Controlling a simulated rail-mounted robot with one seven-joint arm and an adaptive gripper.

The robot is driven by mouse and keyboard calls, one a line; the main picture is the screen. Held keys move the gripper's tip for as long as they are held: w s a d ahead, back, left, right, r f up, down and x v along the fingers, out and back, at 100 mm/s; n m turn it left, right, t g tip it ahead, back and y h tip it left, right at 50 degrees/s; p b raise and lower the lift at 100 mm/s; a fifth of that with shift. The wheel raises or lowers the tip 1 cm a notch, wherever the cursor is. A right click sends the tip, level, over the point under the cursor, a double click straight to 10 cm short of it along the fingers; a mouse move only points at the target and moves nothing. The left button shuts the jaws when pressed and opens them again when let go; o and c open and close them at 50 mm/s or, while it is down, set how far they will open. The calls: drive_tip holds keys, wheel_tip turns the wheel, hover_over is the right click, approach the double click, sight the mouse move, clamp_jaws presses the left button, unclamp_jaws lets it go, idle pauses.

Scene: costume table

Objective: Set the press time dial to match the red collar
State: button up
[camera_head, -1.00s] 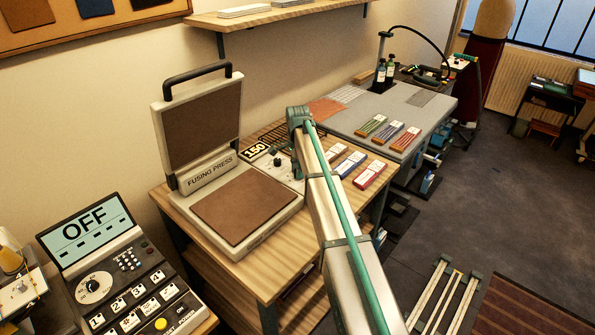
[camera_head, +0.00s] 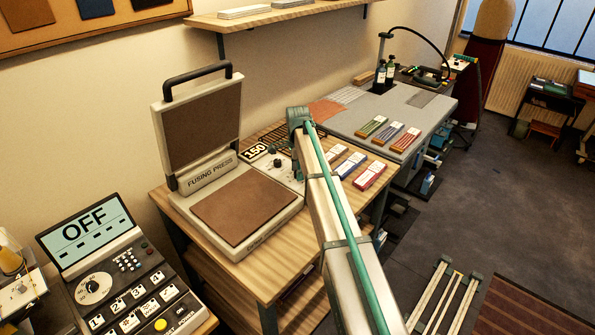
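The fusing press (camera_head: 202,178) stands open on the wooden table, its lid raised and its brown lower plate (camera_head: 245,207) bare. To the right of the plate is a pale control panel (camera_head: 262,165) with small dark knobs (camera_head: 276,162) and a display reading 150 (camera_head: 255,151). The panel's right part is hidden behind my arm. I cannot tell which knob is the press time dial or read its setting. On the grey table behind are blocks in green, blue and red, and a red-edged block (camera_head: 369,175) lies nearer. I cannot make out a red collar. My gripper's fingers are hidden behind my arm.
A console (camera_head: 130,275) with a screen reading OFF, a round dial and numbered buttons stands at the lower left. A grey table (camera_head: 345,120) with bottles and a lamp stands behind. A shelf (camera_head: 270,14) hangs above the press.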

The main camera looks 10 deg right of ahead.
idle(0.3)
wheel_tip(320, 180, up, 12)
idle(0.6)
drive_tip(key=shift+s, duration=0.15)
